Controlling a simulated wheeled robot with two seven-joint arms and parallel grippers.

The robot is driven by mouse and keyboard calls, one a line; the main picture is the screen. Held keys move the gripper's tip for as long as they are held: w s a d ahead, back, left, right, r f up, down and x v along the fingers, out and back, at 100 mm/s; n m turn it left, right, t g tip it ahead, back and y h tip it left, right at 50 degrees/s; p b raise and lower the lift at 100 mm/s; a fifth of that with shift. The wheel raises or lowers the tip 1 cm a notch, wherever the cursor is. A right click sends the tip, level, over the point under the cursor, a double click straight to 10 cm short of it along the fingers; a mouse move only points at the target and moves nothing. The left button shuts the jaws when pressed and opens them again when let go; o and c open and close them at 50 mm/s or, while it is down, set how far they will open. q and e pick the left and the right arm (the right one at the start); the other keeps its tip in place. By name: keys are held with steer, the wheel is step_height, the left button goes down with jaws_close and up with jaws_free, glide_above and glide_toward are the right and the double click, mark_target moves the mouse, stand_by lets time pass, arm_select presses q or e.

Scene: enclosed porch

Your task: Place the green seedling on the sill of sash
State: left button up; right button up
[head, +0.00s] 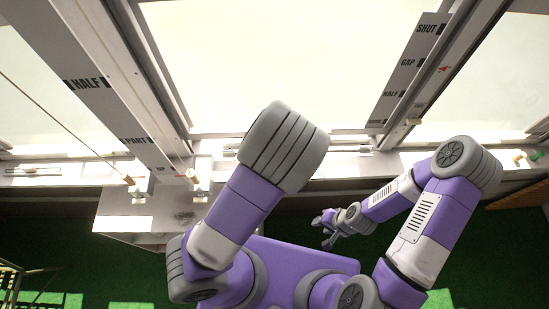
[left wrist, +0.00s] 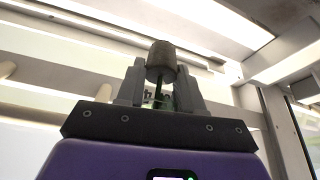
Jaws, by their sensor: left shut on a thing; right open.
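In the left wrist view my left gripper (left wrist: 159,80) is shut on the green seedling (left wrist: 161,58). Its grey-brown pot shows beyond the fingertips, and a thin green stem shows between the fingers. In the head view the left hand and seedling are hidden behind my bent left arm. My right gripper (head: 328,226) is open and empty, below the window ledge in the picture. The pale sill (head: 340,170) runs along the foot of the large middle window. Sash frames stand on both sides, with marks such as HALF and PART at left and SHUT and GAP at right.
A pale cabinet or shelf (head: 130,215) stands below the ledge at left, with small fittings (head: 198,172) above it. A cord runs down to that area. Small coloured pegs (head: 520,157) sit on the right ledge. Green floor (head: 70,250) lies below.

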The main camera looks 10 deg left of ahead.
arm_select(q)
step_height(320, 180, down, 6)
steer(key=shift+r+b, duration=0.1)
steer(key=shift+b, duration=0.7)
step_height(320, 180, down, 4)
steer(key=shift+r+b, duration=0.2)
steer(key=shift+b, duration=0.15)
steer(key=shift+w+f, duration=0.1)
steer(key=shift+f, duration=0.15)
steer(key=shift+f, duration=0.15)
steer(key=o, duration=0.8)
